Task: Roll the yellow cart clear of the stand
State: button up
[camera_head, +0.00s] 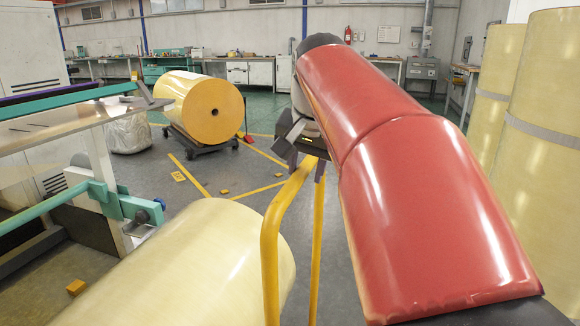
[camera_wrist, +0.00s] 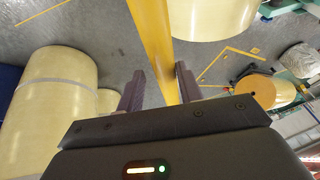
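The yellow cart shows as a bent yellow tube handle (camera_head: 271,245) below my gripper (camera_head: 306,168). Its base is out of sight. In the wrist view the yellow handle (camera_wrist: 152,35) runs between the two dark fingers of my gripper (camera_wrist: 160,80). The fingers stand apart, with a gap on the left of the tube. The tube lies close to the right finger; I cannot tell if they touch. A large cream roll (camera_head: 195,268) lies just left of the handle. A machine stand with teal arms (camera_head: 120,203) is at the left, apart from the handle.
An orange-yellow roll (camera_head: 205,105) rests on a dark wheeled dolly (camera_head: 198,145) further back. Tall cream rolls (camera_head: 545,85) stand close on the right. Yellow floor markings (camera_head: 190,176) cross the grey floor, which is open between the cream roll and the dolly.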

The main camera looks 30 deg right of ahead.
jog(key=shift+o, duration=1.1)
jog(key=shift+s+d, duration=0.25)
jog(key=shift+o, duration=0.3)
jog(key=shift+s+d, duration=0.1)
jog(key=shift+o, duration=0.6)
jog(key=shift+s+d, duration=0.15)
jog(key=shift+s, duration=0.05)
jog(key=shift+s+d+r, duration=0.1)
jog(key=shift+s+d, duration=0.05)
jog(key=shift+s, duration=0.05)
jog(key=shift+c, duration=0.6)
jog(key=shift+w, duration=0.1)
jog(key=p+v, duration=0.1)
jog(key=v, duration=0.6)
jog(key=shift+r, duration=0.3)
